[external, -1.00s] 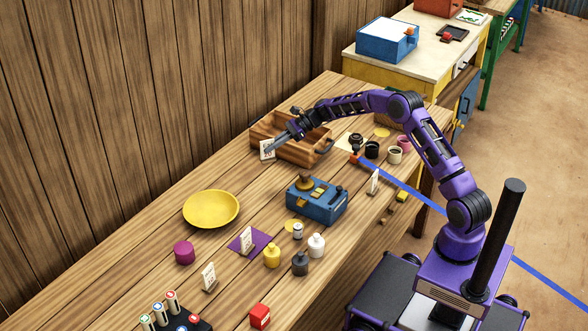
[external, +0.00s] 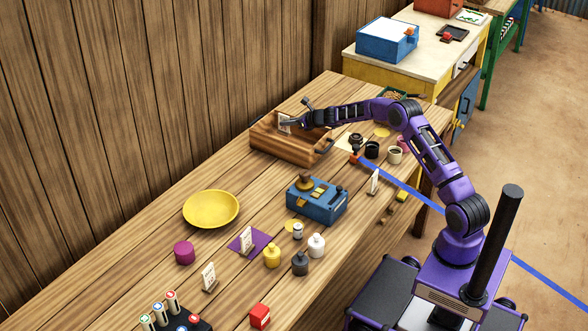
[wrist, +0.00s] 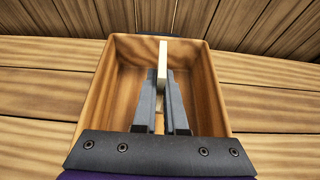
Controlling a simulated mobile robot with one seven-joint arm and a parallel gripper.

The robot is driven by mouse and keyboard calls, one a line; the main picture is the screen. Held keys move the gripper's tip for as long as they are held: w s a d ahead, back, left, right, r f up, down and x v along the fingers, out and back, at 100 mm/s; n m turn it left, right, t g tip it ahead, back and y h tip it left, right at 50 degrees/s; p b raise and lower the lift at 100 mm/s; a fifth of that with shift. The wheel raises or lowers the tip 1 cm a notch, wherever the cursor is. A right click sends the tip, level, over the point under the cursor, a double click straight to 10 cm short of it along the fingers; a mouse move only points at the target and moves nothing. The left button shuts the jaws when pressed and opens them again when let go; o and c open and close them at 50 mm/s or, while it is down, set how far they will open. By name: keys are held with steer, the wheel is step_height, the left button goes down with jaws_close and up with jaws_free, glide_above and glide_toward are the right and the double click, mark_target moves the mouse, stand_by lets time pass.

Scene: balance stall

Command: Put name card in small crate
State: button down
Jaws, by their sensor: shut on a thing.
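The name card (external: 285,124) is a small white card with markings, upright between the fingers of my gripper (external: 293,122) in the external view. In the wrist view the card (wrist: 163,62) shows edge-on as a pale strip, and my gripper (wrist: 162,85) is shut on it. I cannot tell whether the card touches the crate floor.
A yellow bowl (external: 211,208) and a blue box with knobs (external: 317,201) stand nearer on the wooden table. Dark and pale cups (external: 395,155) stand right of the crate. The plank wall is close behind the crate.

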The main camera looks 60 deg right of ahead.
mark_target(287, 132)
steer(key=shift+f+b, duration=0.7)
steer(key=shift+f, duration=1.45)
steer(key=shift+f, duration=0.2)
steer(key=c, duration=1)
jaws_free()
steer(key=shift+r, duration=0.1)
steer(key=shift+r, duration=0.15)
steer(key=b+v, duration=0.1)
steer(key=v, duration=1.1)
